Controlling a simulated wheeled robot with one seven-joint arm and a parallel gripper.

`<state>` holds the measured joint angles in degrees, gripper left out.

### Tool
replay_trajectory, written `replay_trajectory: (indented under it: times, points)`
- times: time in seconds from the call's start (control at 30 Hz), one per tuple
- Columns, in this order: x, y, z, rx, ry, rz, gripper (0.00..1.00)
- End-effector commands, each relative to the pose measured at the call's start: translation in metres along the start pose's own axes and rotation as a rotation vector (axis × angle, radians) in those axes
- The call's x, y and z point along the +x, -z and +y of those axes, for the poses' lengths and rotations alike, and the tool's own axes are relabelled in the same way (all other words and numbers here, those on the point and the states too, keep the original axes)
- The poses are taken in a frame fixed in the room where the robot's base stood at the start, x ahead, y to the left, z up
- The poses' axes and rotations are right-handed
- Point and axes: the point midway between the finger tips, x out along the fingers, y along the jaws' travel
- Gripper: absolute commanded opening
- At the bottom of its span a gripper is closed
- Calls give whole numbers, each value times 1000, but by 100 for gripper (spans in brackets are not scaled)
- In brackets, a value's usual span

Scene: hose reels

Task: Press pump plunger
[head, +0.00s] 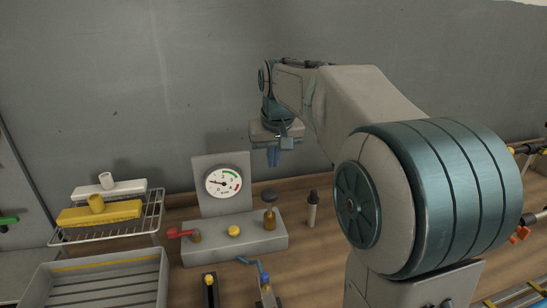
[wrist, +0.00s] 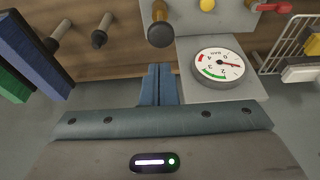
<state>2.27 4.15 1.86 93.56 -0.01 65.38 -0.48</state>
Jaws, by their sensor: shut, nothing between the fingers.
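The pump plunger (head: 270,206) has a dark round knob on a brass-coloured stem. It stands upright on the right part of a grey block (head: 260,242), with the knob raised clear of the block. In the wrist view the knob (wrist: 160,34) is seen beyond the fingertips. My gripper (head: 273,162) is shut and empty, its blue fingers pointing down. It is above the knob in the head view and apart from it. In the wrist view my shut fingers (wrist: 158,72) lie just short of the knob, left of the gauge.
A dial gauge (head: 223,181) on a grey plate stands behind the block. The block also bears a red lever (head: 180,233) and a yellow button (head: 234,231). A wire rack (head: 155,215) with yellow and white pieces and a grey tray (head: 100,279) are left. A dark-topped peg (head: 312,209) stands right.

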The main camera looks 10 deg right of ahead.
Motion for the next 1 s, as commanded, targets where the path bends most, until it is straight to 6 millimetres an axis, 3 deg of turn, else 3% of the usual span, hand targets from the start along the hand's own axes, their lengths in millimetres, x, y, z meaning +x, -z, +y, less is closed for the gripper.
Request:
replay_trajectory:
  times: [0.27, 0.63, 1.0]
  points:
    - [-1, 0, 0, 0, 0, 0, 0]
    - [-40, 12, -1, 1, 0, -6, 0]
    - [-39, 12, -1, 1, 0, -8, 0]
